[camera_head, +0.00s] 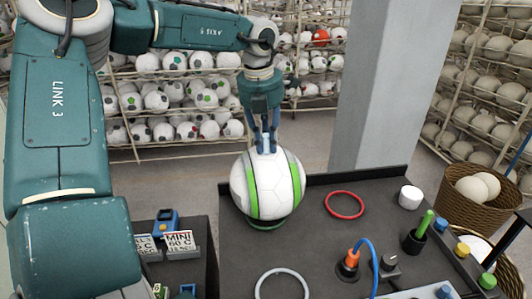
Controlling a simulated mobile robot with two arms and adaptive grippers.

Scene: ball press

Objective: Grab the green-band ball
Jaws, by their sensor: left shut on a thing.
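The green-band ball (267,185) is white with upright green bands. It stands at the back left corner of the dark worktop (318,225), over a dark green ring (266,224). Whether it touches that ring I cannot tell. My left gripper (266,150) comes down from above, its fingers at the top of the ball, shut on it. The exact contact at the fingertips is small and hard to see. My right gripper is not in view.
A red ring (345,204) and a pale ring (282,276) lie on the worktop. An orange plug with a blue cable (351,258), a dark cup (414,241) and a white cylinder (410,196) stand to the right. A grey pillar (385,90) and ball racks (180,95) are behind.

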